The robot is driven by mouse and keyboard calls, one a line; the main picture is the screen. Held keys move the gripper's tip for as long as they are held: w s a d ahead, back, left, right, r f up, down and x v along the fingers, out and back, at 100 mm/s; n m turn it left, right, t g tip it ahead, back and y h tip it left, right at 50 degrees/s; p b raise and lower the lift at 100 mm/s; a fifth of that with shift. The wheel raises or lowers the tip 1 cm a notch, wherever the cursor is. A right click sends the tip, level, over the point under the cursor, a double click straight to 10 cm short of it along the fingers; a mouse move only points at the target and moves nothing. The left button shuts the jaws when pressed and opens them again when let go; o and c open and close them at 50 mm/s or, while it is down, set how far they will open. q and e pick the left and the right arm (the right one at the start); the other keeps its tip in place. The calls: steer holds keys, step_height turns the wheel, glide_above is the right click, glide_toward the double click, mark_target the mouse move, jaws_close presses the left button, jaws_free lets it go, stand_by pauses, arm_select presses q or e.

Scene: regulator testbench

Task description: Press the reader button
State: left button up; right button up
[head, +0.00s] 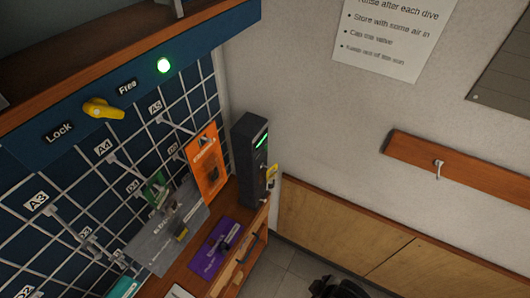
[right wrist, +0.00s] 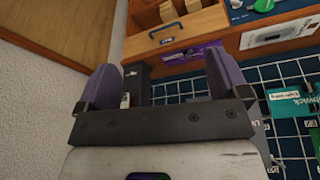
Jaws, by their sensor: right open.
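The reader is a tall black box (head: 248,160) with a lit green strip near its top, standing at the right end of the wooden bench in the head view. A small yellow tag (head: 271,172) is at its right side. I cannot make out a button on it. In the right wrist view my right gripper (right wrist: 162,78) is open, with purple fingers spread apart. A dark upright box (right wrist: 141,88), which looks like the reader, shows between the fingers, partly hidden by the gripper. I cannot tell the gap to it. My left gripper is not in view.
A grid board (head: 85,205) with hooks and hanging cards, including an orange card (head: 203,163), is left of the reader. A purple card (head: 215,248) lies near the drawer handle. A wall stands at right.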

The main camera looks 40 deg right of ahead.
steer(key=shift+c, duration=0.4)
jaws_close()
stand_by(0.8)
steer(key=shift+w, duration=0.1)
stand_by(0.7)
